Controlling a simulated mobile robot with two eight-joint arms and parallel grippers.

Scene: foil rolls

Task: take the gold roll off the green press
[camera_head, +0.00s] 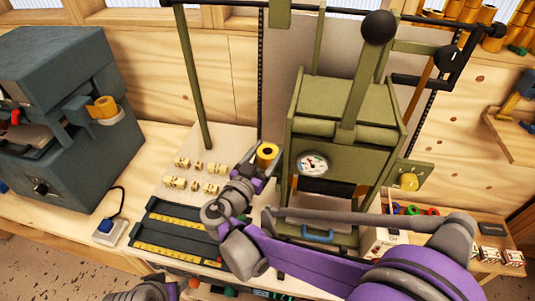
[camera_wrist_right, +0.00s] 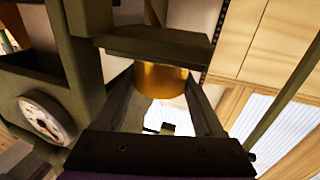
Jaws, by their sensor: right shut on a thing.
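The gold roll (camera_head: 267,152) stands roughly upright just left of the green press (camera_head: 345,105), its dark hollow end facing up. My right gripper (camera_head: 258,162) is shut on it, reaching up from below in the head view. In the right wrist view the gold roll (camera_wrist_right: 160,82) sits between the two dark fingers. An olive bar (camera_wrist_right: 150,45) crosses in front of its upper part there; I cannot tell whether they touch. The press has a dial, a long lever with a black knob, and a dark slot. My left gripper's fingers are not seen.
A dark blue-grey machine (camera_head: 70,100) with a gold roll on its side stands at left. Several small stamped blocks (camera_head: 197,184) and a dark tray (camera_head: 175,235) lie on the bench. A green post (camera_head: 193,75) rises behind.

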